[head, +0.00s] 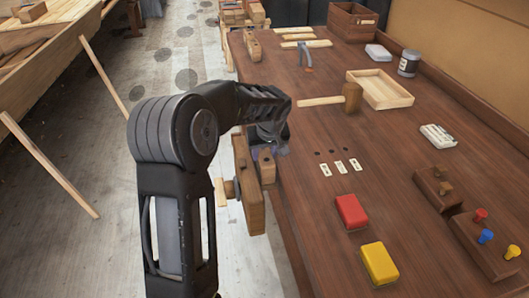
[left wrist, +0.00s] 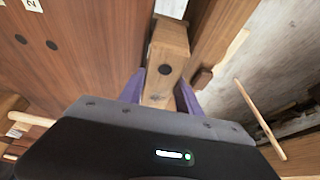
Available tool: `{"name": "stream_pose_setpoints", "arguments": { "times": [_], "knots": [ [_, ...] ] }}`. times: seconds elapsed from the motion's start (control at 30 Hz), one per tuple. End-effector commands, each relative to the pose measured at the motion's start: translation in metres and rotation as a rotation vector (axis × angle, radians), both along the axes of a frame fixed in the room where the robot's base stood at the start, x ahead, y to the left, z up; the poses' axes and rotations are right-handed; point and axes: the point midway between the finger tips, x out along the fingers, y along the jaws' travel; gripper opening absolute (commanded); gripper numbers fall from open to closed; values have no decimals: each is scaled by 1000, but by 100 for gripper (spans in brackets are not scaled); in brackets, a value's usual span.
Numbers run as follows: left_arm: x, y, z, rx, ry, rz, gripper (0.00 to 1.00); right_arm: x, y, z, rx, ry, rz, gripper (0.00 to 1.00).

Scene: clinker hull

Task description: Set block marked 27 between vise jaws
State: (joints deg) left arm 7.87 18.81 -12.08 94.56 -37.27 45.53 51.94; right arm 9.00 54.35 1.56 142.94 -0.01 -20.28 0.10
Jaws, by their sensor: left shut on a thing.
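A wooden block (head: 266,158) with a dark round hole sits at the bench's left edge, beside the vise's wooden front jaw (head: 249,190). My left gripper (head: 268,140) reaches down over it from above. In the left wrist view, the purple fingers of my left gripper (left wrist: 162,92) are shut on the near end of the block (left wrist: 170,45). There the block lies between the bench side and the outer vise jaw (left wrist: 215,35). I cannot read a number on the block, nor tell whether both jaws touch it. My right gripper is not in view.
On the bench (head: 310,215) are a red block (head: 351,212), a yellow block (head: 379,263), a mallet (head: 347,98), a shallow wooden tray (head: 385,90) and peg blocks (head: 485,247). Small numbered tags (head: 340,167) lie beside dark holes near the vise. A hull (head: 40,45) stands left.

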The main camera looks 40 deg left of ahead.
Motion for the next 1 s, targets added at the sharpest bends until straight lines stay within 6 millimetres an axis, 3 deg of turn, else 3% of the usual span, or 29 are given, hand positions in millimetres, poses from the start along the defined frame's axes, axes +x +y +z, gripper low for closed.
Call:
{"name": "stream_pose_setpoints", "arguments": {
  "times": [0.07,0.1,0.37,0.77,1.0],
  "knots": [
    [0,0,-3,0,-1,0,0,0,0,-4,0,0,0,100],
    [0,0,-3,0,0,0,41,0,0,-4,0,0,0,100],
    [0,0,-2,0,0,0,62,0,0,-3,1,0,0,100],
    [0,-1,4,0,-1,0,62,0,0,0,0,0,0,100],
    [-8,-13,38,-1,-5,-2,62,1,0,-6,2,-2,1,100]
  ]
}}
